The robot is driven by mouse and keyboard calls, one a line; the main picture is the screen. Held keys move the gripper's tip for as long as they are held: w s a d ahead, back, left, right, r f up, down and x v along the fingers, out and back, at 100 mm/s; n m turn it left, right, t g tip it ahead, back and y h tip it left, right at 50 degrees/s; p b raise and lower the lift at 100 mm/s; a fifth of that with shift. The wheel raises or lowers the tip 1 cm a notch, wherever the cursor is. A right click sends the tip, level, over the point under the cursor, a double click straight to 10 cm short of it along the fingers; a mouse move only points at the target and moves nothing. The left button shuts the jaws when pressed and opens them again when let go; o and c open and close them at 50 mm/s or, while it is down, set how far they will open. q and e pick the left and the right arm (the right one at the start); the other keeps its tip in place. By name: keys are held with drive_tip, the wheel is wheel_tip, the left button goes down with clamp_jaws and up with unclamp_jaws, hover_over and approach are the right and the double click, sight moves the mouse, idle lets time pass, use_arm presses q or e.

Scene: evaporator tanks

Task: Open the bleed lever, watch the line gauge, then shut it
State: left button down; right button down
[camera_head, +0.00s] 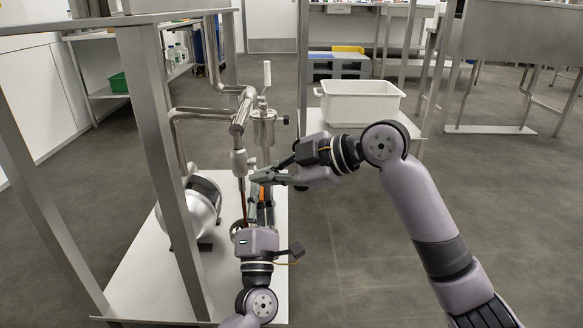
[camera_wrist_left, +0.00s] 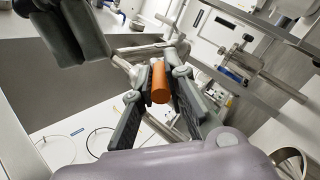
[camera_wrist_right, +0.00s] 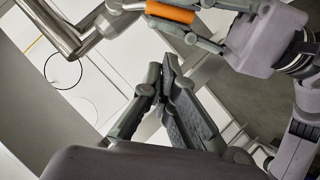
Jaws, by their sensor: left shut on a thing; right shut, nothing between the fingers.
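My left gripper (camera_head: 261,194) is shut on an orange cylindrical grip, which I take for the bleed lever's handle (camera_wrist_left: 159,82); the orange also shows in the right wrist view (camera_wrist_right: 170,12). My right gripper (camera_head: 266,176) is shut and empty, just above the left one in the head view; its fingertips meet in the right wrist view (camera_wrist_right: 165,80). Steel pipework (camera_head: 239,125) stands above the grippers. A thin dark red streak (camera_head: 242,196) runs down below a grey fitting (camera_head: 239,162). I cannot make out a gauge face; the lever's angle is unclear.
A steel cylinder (camera_head: 264,128) with a pale upright handle and black knob stands beside the pipe. A round steel vessel (camera_head: 199,214) sits on the pale base plate (camera_head: 140,275). Frame posts (camera_head: 160,130) rise at left. A white tub (camera_head: 360,102) is behind; floor at right is clear.

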use_arm(q)
drive_tip(key=shift+d+f, duration=0.1)
drive_tip(key=shift+f, duration=0.1)
use_arm(e)
drive_tip(key=w+f, duration=0.2)
drive_tip(key=f, duration=0.1)
drive_tip(key=shift+w+a, duration=0.1)
drive_tip(key=shift+a, duration=0.1)
use_arm(q)
drive_tip(key=shift+d+r, duration=0.1)
use_arm(e)
drive_tip(key=shift+w+f, duration=0.2)
drive_tip(key=shift+f, duration=0.35)
use_arm(q)
drive_tip(key=shift+s, duration=0.1)
